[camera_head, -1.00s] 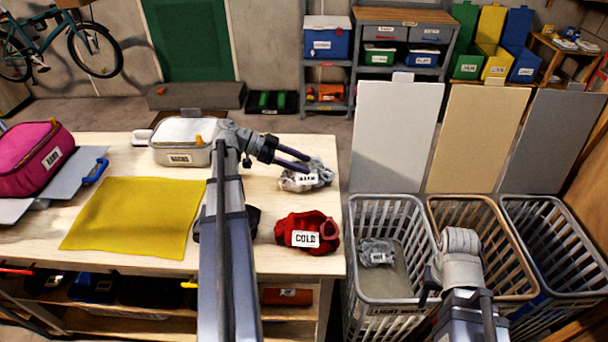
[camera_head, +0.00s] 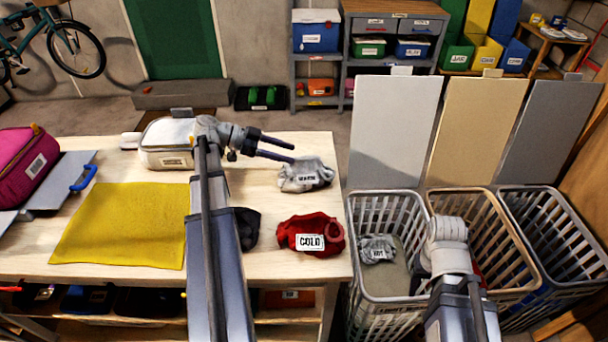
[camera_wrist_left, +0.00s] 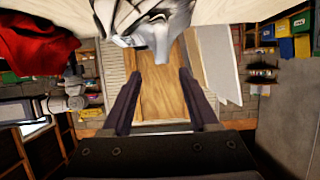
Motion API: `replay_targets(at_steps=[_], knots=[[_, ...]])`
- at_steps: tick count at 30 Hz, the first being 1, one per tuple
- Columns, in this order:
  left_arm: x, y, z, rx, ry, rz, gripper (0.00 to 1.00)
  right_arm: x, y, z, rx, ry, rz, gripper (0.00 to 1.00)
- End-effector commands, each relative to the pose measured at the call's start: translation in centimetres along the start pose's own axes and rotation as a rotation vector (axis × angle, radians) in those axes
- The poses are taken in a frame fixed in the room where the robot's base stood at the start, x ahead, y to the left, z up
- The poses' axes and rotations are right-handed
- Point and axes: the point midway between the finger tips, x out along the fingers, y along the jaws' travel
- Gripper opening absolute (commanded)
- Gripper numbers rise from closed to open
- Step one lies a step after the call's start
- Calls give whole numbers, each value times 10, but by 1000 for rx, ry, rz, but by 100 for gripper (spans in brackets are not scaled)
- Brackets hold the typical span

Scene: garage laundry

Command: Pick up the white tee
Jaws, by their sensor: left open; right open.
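A crumpled whitish-grey garment (camera_head: 306,175) with a white label lies near the table's right edge; it fits the white tee. It also shows at the top of the left wrist view (camera_wrist_left: 150,22), beyond the fingertips. My left gripper (camera_head: 292,153) is open and empty, just behind and to the left of the garment in the head view, with a small gap. Another light-grey garment (camera_head: 378,248), labelled HOT, lies in the white basket. My right gripper (camera_head: 420,275) is over the baskets, largely hidden by its own arm.
A red garment (camera_head: 311,235) labelled COLD lies in front of the whitish one. A dark garment (camera_head: 248,229) is partly behind my left arm. A yellow cloth (camera_head: 120,225), a lidded case (camera_head: 168,158) and a pink bag (camera_head: 25,168) occupy the left. Baskets (camera_head: 480,205) stand right.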

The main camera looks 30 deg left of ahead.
Motion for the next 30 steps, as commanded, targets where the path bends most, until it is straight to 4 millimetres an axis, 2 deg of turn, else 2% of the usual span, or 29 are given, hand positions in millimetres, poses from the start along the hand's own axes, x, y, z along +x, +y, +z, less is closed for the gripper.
replay_targets(at_steps=[2,7,11,19,27,30], knots=[[10,1,2,0,0,2,60,6,0,0,0,0,0,50],[13,0,1,-1,0,0,60,6,-1,0,0,0,0,50],[23,-2,4,0,0,1,60,12,-1,-1,0,0,0,50],[60,-4,7,0,1,2,60,29,-3,-2,0,0,0,50],[63,-5,5,-2,1,0,60,28,-3,-2,0,0,0,50],[63,-5,5,-1,1,0,49,28,-3,-2,0,0,0,50]])
